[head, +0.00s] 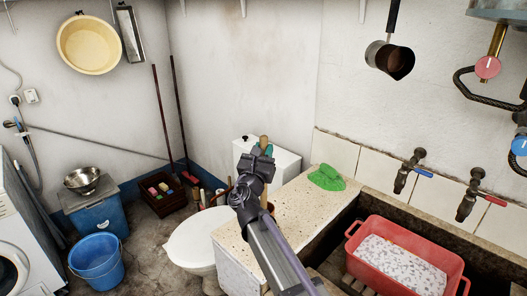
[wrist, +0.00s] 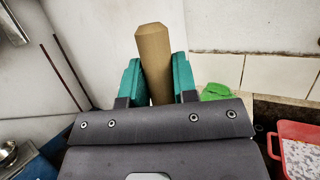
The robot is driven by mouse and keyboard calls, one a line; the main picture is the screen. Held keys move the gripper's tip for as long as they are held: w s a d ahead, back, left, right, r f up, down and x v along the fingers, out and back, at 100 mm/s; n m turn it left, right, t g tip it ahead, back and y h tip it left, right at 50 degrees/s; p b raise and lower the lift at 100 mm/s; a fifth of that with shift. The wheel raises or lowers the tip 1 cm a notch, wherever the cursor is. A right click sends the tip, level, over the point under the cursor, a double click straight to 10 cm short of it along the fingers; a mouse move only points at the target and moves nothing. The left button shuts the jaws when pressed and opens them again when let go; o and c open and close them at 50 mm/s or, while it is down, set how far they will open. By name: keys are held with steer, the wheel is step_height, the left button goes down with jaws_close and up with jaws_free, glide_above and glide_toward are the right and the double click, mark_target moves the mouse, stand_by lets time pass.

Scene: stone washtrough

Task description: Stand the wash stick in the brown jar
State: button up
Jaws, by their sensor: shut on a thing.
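The wash stick (wrist: 153,45) is a tan wooden bar with a bevelled top end. My gripper (wrist: 158,80) is shut on it, with a teal pad on each side, and the stick stands close to upright in the wrist view. In the head view my gripper (head: 263,150) is above the left end of the speckled stone ledge, and the tip of the stick shows over it. The stick's lower end is hidden behind my arm. A small brown patch beside my arm on the ledge may be the brown jar (head: 270,207), mostly hidden; I cannot tell whether stick and jar touch.
A green cloth with a green roll (head: 327,178) lies on the ledge (head: 298,203) to the right. A red tub (head: 400,262) sits in the trough below two taps. A white toilet (head: 195,240) is left of the ledge. A dark pan (head: 390,60) hangs on the wall.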

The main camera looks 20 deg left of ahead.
step_height(320, 180, down, 5)
steer(key=b, duration=0.4)
steer(key=o, duration=1)
steer(key=b+v, duration=0.4)
steer(key=v, duration=0.6)
steer(key=shift+s+f, duration=0.1)
steer(key=shift+s, duration=0.3)
